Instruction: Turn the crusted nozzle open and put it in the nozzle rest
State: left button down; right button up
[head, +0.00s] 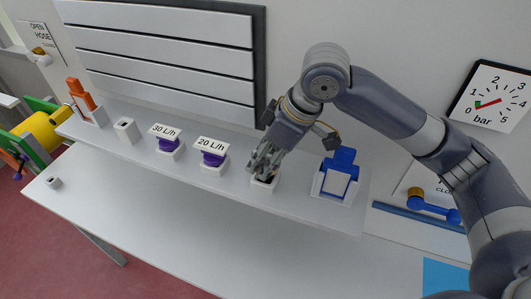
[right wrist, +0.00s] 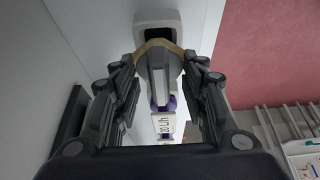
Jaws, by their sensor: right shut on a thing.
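My right gripper (head: 266,166) is over a white block (head: 263,186) on the shelf, between the 20 L/h nozzle and a blue device. In the right wrist view, its fingers (right wrist: 164,66) are shut on a grey piece with a tan edge (right wrist: 159,62), which I take for the crusted nozzle. The white block with its dark opening (right wrist: 155,35) shows just beyond it. The fingers hide most of the piece in the head view, and how far it sits in the block is unclear. I cannot tell which block is the nozzle rest. My left gripper is not in view.
Purple nozzles labelled 30 L/h (head: 168,146) and 20 L/h (head: 213,157) stand left along the shelf. Further left are an empty-looking white block (head: 125,131) and an orange device (head: 82,97). The blue device (head: 340,168) is close right. The lower tabletop is mostly clear.

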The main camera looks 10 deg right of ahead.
jog(key=shift+f, duration=1.2)
jog(key=o, duration=1.5)
jog(key=shift+r, duration=0.1)
jog(key=v, duration=1.2)
